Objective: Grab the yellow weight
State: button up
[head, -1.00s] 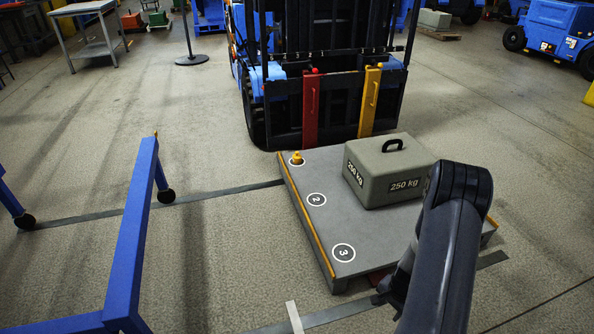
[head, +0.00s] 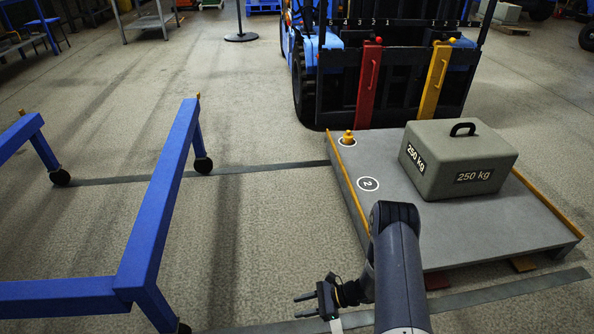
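A small yellow weight (head: 348,137) with a knob stands upright on a white circle at the far left corner of the grey platform (head: 430,225). My gripper (head: 304,305) is in the lower middle of the head view, low in front of the platform and well apart from the weight. Its two dark fingers point left with a gap between them and nothing in it. My arm hides the near left part of the platform, where the third circle was seen earlier.
A grey 250 kg block (head: 458,160) with a black handle sits on the platform. A forklift with a red fork (head: 369,85) and a yellow fork (head: 435,80) stands behind. A blue wheeled frame (head: 160,200) stands at left. Floor between frame and platform is clear.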

aim_at(347, 139)
jog(key=i+j+u, duration=0.1)
jog(key=i, duration=0.45)
jog(key=i+j, duration=0.25)
jog(key=i, duration=0.3)
jog(key=i+j+u, duration=0.15)
jog(key=i, duration=0.4)
jog(key=i+z, duration=0.45)
jog(key=i+j+z, duration=0.15)
jog(key=i+z, duration=0.15)
jog(key=z, duration=0.2)
jog(key=i+j+z, duration=0.25)
jog(key=z, duration=0.2)
jog(key=i+j+z, duration=0.3)
jog(key=j+z, duration=0.15)
jog(key=i+j+z, duration=0.2)
jog(key=j+z, duration=0.3)
jog(key=i+j+z, duration=0.1)
jog(key=j+z, duration=0.35)
